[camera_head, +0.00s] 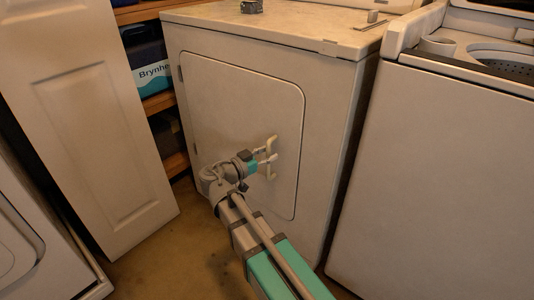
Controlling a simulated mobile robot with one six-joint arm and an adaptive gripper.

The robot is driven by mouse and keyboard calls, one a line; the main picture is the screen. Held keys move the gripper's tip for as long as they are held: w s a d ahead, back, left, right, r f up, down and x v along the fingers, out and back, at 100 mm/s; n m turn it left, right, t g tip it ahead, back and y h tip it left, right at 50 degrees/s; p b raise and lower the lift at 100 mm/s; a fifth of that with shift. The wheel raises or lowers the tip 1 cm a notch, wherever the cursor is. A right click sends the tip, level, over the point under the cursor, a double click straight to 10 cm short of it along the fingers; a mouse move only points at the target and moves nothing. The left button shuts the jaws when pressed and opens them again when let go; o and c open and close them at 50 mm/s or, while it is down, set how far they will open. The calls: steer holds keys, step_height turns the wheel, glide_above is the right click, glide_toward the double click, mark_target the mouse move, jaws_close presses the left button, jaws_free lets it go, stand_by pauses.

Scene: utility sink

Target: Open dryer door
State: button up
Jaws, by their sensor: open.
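The white dryer (335,170) stands in the middle of the view. Its door (230,95) is a large panel with rounded right corners and looks shut flush with the front. Hinge-like marks show along the door's left edge. My gripper (271,157) is in front of the door's lower right part, with its pale fingers spread one above the other. Nothing is visibly held between them. I cannot tell whether the fingers touch the door. No separate door handle can be made out; the gripper and arm cover part of the panel.
A top-loading washer (440,170) stands close on the right. A white panel door (85,110) stands at the left, beside wooden shelves (160,102) with bins. Another white appliance (30,245) is at lower left. Some brown floor (185,250) is clear before the dryer.

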steer(key=shift+w+d, duration=0.2)
steer(key=shift+d, duration=0.05)
jaws_close()
